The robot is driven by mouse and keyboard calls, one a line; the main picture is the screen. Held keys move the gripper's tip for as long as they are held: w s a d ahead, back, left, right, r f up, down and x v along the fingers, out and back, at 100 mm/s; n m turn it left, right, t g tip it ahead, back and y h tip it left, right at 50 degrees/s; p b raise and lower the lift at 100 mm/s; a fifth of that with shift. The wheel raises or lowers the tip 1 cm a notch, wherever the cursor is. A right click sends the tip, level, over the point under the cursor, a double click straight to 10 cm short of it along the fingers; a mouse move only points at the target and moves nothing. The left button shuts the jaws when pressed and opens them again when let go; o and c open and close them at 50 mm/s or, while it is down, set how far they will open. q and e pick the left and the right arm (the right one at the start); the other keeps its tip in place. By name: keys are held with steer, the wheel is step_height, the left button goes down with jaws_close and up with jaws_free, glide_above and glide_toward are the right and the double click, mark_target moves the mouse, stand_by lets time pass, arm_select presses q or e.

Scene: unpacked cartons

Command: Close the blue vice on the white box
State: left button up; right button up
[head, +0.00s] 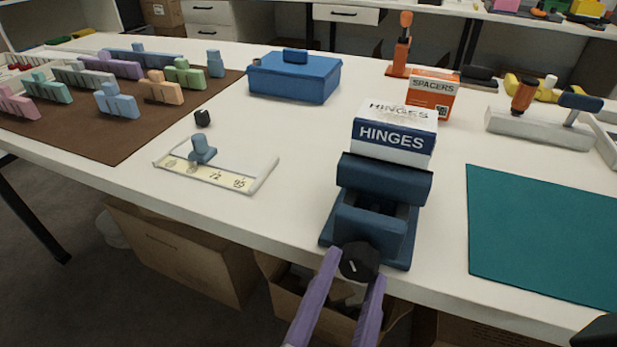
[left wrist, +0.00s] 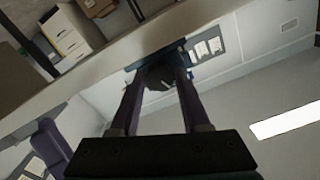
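The blue vice (head: 376,222) stands at the front edge of the white table, its screw end with a black knob (head: 360,262) facing me. The white box (head: 393,133), with a dark blue "HINGES" front, sits upright just behind the vice's near jaw (head: 384,179). The jaw hides its lower part, so I cannot tell whether they touch. My left gripper (head: 355,264) has its purple fingers on both sides of the knob, closed against it. The left wrist view shows the dark knob (left wrist: 158,75) between the fingertips.
A teal mat (head: 545,235) lies right of the vice. A white gauge plate (head: 215,175) lies to the left, with a blue toolbox (head: 294,77) behind it. An orange "SPACERS" box (head: 433,94) stands behind the white box. Open cartons (head: 185,250) are under the table.

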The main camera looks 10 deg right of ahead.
arm_select(q)
steer(key=o, duration=0.5)
steer(key=shift+c, duration=0.2)
steer(key=p+v, duration=0.1)
steer(key=v, duration=0.9)
steer(key=shift+p, duration=0.35)
